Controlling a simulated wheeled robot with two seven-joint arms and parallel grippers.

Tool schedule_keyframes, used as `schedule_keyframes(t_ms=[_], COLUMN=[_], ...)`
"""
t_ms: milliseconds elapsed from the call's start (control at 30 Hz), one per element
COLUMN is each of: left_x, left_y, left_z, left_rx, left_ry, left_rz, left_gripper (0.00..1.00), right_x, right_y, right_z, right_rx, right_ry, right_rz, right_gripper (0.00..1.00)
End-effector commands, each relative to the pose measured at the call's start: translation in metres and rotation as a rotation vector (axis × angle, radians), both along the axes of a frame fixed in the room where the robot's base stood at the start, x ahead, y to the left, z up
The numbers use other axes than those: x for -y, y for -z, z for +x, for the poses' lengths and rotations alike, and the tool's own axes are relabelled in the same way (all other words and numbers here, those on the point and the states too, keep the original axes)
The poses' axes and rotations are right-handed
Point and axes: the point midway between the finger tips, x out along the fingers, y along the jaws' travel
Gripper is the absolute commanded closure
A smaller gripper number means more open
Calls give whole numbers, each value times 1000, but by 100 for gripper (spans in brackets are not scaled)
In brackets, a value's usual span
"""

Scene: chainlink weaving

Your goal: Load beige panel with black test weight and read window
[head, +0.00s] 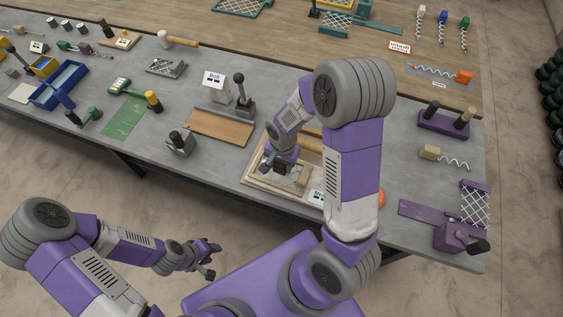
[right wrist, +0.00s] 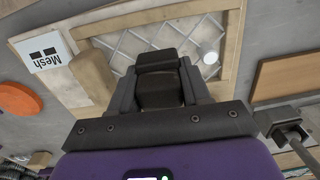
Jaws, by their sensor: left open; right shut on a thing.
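The beige panel (head: 252,180) is a light wooden frame around wire mesh, lying near the table's front edge. It also fills the upper middle of the right wrist view (right wrist: 233,48). My right gripper (right wrist: 160,95) is over the mesh, shut on the black test weight (right wrist: 158,62). I cannot tell whether the weight touches the mesh. A white sign (right wrist: 43,50) reading "Mesh", with two dark windows, stands at the panel's corner; my right arm partly hides it in the head view (head: 316,197). My left gripper (head: 208,260) is open and empty, off the table's front.
A beige block (right wrist: 92,78) and a white round spot (right wrist: 209,57) lie by the mesh. An orange disc (head: 381,198) lies right of the panel. A brown board (head: 218,127) and black-knobbed lever (head: 240,92) stand behind left. A purple clamp (head: 455,236) is at right.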

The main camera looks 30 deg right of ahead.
Motion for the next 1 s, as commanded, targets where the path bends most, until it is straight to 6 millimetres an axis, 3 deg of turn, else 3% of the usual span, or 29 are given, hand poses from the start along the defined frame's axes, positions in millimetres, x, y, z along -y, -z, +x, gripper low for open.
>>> schedule_keyframes(t_ms=[1000], left_x=[0], left_y=[6], left_z=[0], left_rx=[0], left_ry=[0], left_rz=[0], left_gripper=[57], right_x=[0], right_y=[6], right_z=[1], right_rx=[2], right_ry=[-1], right_rz=[0], right_gripper=[100])
